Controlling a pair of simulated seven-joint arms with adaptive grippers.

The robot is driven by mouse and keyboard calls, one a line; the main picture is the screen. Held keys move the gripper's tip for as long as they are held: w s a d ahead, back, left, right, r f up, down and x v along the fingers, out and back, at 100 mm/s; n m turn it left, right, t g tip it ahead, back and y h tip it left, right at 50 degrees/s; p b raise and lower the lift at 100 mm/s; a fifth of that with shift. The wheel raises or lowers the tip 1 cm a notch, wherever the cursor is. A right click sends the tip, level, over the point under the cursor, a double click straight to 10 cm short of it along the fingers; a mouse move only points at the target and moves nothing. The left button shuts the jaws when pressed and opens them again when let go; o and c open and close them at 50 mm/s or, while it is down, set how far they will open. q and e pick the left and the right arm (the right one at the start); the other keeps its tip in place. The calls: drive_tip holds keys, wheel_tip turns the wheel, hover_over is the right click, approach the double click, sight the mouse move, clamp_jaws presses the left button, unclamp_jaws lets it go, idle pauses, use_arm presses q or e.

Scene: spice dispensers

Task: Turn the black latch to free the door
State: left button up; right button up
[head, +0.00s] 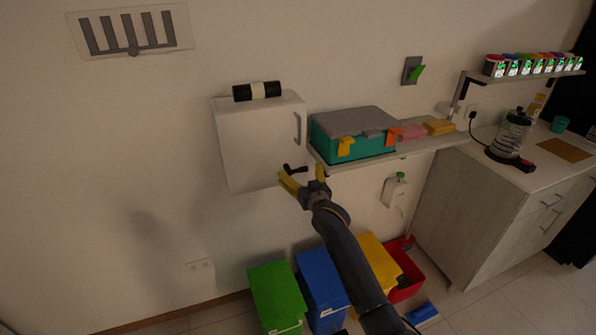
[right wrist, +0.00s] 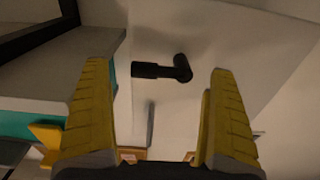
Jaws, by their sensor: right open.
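The black latch (head: 294,169) is at the lower right of the white cabinet door (head: 250,148). In the right wrist view the latch (right wrist: 163,71) lies roughly horizontal on the pale door face, with its round pivot at the right end. My right gripper (head: 304,176) is open, its yellow fingers close to the latch. In the right wrist view its fingertips (right wrist: 162,66) stand on either side of the latch, apart from it in the picture. I cannot tell whether they touch it. The door looks closed, with a grey handle (head: 297,128) on its right side. My left gripper is not in view.
A shelf (head: 428,142) right of the cabinet bears a teal box with a grey lid (head: 352,122). Green (head: 276,298), blue (head: 322,288) and yellow (head: 379,262) bins stand below.

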drive_tip(key=shift+x, duration=1.15)
drive_tip(key=c, duration=1.5)
